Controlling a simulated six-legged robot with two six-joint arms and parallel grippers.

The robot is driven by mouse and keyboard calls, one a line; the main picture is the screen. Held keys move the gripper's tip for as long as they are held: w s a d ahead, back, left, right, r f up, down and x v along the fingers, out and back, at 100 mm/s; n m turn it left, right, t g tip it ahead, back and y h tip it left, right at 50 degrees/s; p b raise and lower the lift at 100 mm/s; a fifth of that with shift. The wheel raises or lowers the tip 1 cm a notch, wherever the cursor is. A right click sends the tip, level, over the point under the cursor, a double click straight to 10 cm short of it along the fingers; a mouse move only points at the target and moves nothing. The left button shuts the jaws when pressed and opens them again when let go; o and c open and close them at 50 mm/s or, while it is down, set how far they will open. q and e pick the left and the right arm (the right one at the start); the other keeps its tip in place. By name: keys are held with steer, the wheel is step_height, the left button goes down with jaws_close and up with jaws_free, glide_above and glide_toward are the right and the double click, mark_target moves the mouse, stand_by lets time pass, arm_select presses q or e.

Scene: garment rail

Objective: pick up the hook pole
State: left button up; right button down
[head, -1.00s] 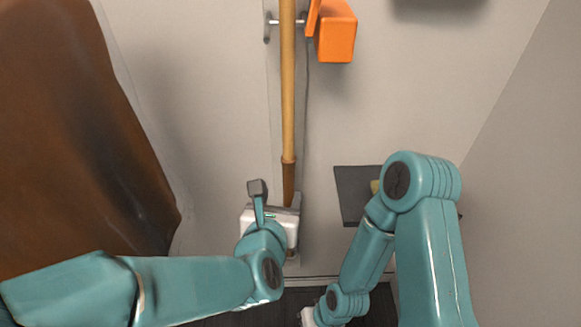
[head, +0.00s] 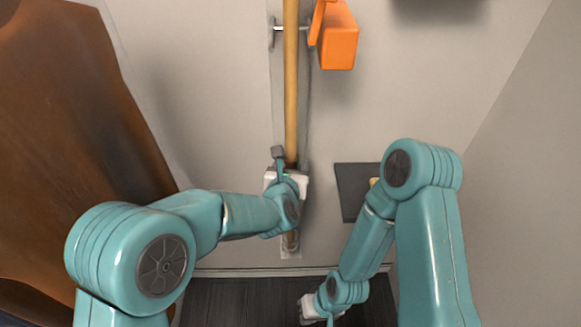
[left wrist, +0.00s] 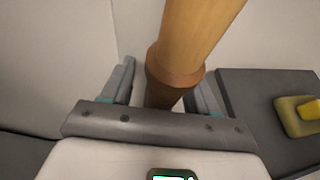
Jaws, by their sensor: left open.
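The hook pole (head: 291,95) is a long light-wood pole standing upright against the wall, with a brown grip at its lower part. My left gripper (head: 291,160) is at the lower part of the pole. In the left wrist view the pole (left wrist: 197,38) and its brown grip run between the two open fingers of my left gripper (left wrist: 163,88). I cannot tell whether either finger touches it. The left hand hides part of the grip in the head view. My right gripper (head: 312,310) is low near the dark floor, mostly hidden by its arm; its fingers cannot be made out.
An orange block (head: 339,42) is beside the pole near the top. A dark shelf (head: 352,190) is on the wall to the right, with a yellow object (left wrist: 300,115) on it in the wrist view. A brown garment (head: 75,120) hangs at the left.

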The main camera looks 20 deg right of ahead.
arm_select(q)
jaws_close()
steer(key=shift+r, duration=0.1)
